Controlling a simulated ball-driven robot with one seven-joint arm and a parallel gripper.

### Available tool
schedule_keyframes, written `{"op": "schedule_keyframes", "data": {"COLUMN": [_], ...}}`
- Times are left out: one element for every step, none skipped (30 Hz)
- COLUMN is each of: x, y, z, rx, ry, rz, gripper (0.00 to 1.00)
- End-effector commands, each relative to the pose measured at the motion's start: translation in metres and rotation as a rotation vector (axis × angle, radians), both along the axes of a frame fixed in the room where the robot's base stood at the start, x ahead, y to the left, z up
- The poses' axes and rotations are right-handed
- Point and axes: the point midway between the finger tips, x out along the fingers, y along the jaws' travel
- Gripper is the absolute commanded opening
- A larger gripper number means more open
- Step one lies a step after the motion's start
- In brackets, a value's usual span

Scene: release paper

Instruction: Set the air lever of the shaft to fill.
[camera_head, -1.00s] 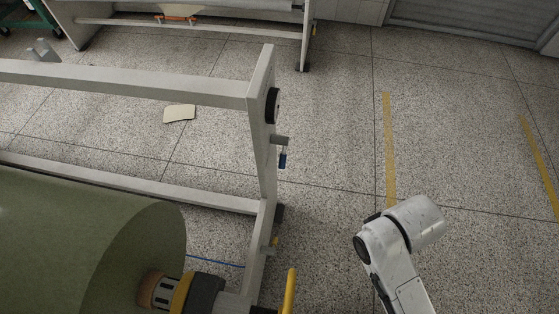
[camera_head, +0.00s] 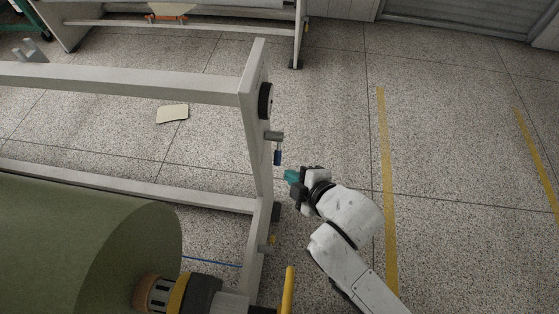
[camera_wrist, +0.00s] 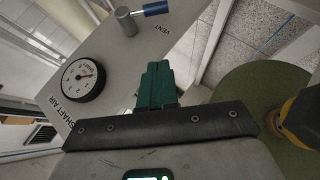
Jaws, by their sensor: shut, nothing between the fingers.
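The air lever has a grey metal hub and a blue handle (camera_head: 278,157). In the head view it is on the stand's upright and the handle hangs down. In the wrist view the blue handle (camera_wrist: 157,8) is at the top edge, pointing toward the printed word VENT. A round gauge (camera_wrist: 83,79) marked SHAFT AIR is on the same light panel. My gripper (camera_head: 291,176) is just below and right of the lever, apart from it. Its teal fingers (camera_wrist: 157,85) are together and empty in front of the panel. No fill label is readable.
The grey stand frame (camera_head: 250,150) carries a large green paper roll (camera_head: 60,240) at the lower left. A yellow handle (camera_head: 290,290) sticks up near the roll's shaft end. The speckled floor to the right is open, with yellow tape lines (camera_head: 385,180).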

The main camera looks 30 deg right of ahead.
Motion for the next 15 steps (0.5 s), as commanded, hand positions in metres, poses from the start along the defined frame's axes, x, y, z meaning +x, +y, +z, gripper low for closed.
{"op": "schedule_keyframes", "data": {"x": [0.000, 0.000, 0.000, 0.000, 0.000, 0.001, 0.001, 0.003, 0.005, 0.007, 0.011, 0.015, 0.019, 0.024, 0.029], "y": [0.000, 0.000, 0.000, 0.000, 0.000, 0.000, 0.000, 0.000, 0.000, 0.000, 0.001, 0.001, 0.002, 0.002, 0.003], "z": [0.000, 0.000, 0.000, 0.000, 0.000, -0.001, -0.001, -0.003, -0.005, -0.006, -0.008, -0.011, -0.014, -0.017, -0.022], "rx": [0.000, 0.001, 0.001, 0.002, 0.001, 0.001, 0.002, 0.002, 0.002, 0.002, 0.002, 0.003, 0.003, 0.003, 0.003], "ry": [0.001, 0.001, 0.002, 0.002, 0.002, 0.002, 0.002, 0.002, 0.003, 0.003, 0.002, 0.002, 0.002, 0.002, 0.003], "rz": [-0.001, -0.002, -0.001, -0.002, -0.003, -0.003, -0.003, -0.003, -0.004, -0.004, -0.003, -0.004, -0.004, -0.004, -0.005], "gripper": [0.00, 0.00, 0.00, 0.00, 0.00, 0.00, 0.00, 0.00, 0.00, 0.00, 0.00, 0.00, 0.00, 0.00, 0.00]}}
